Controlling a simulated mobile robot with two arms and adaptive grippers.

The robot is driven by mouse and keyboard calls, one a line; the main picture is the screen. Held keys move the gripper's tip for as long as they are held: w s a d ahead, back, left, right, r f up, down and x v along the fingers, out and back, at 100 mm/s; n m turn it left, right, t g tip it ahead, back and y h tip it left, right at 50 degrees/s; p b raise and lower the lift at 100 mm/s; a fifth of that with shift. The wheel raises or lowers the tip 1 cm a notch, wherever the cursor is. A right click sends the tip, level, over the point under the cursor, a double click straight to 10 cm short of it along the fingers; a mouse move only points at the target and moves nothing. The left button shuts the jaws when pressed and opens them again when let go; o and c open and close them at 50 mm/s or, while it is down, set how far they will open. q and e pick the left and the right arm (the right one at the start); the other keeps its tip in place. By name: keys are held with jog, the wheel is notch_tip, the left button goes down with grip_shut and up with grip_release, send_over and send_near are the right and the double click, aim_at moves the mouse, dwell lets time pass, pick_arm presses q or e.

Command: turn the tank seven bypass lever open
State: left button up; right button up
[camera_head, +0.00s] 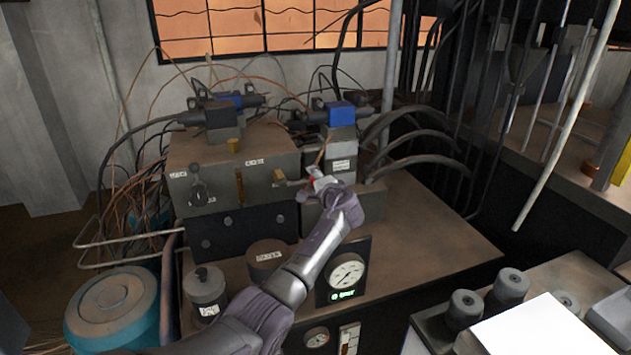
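A tan manifold block (222,160) stands on a brown-topped unit left of centre. A short brass-coloured lever (284,180) sticks out at the right of its front face, below a small label too small to read. A dark lever with a round knob (197,183) is on the left of the same face. I cannot tell from the labels which one is the tank seven bypass lever. My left gripper (313,181) is at the right end of the brass-coloured lever, touching or very near it. Its fingers are too small to show whether they are shut. My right gripper is out of view.
A pressure gauge (347,272) with a green display stands below my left forearm. Dark cylinders (205,288) and a teal motor (112,305) are at the left. Black hoses (420,163) run behind. The brown top (430,240) is clear to the right.

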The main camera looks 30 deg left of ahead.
pick_arm(q)
jog(key=shift+r, duration=0.1)
jog(key=v, duration=1.2)
dwell(0.4)
